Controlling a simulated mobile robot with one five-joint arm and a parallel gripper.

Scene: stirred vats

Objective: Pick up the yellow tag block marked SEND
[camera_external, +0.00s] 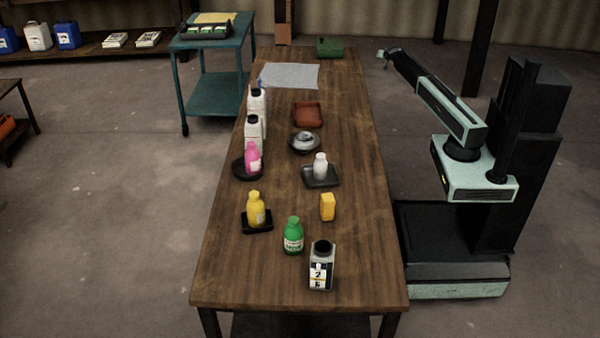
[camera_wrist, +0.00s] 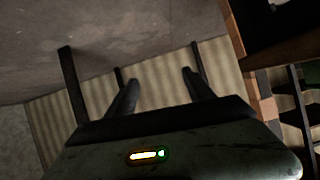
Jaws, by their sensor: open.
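A small upright yellow block (camera_external: 327,206) stands on the right front part of the wooden table (camera_external: 285,280). Its face is too small to read, so I cannot tell if it says SEND. My gripper (camera_external: 384,54) is raised past the table's right edge, near its far end, well away from the block. In the wrist view my gripper (camera_wrist: 160,90) has its two fingers apart with nothing between them. The block does not show in the wrist view.
Near the block are a green bottle (camera_external: 293,236), a black-and-white container (camera_external: 321,266), a yellow bottle (camera_external: 257,208) and a white bottle (camera_external: 320,165) on a dark tray. A red tray (camera_external: 307,115) lies farther back. The table's front right corner is clear.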

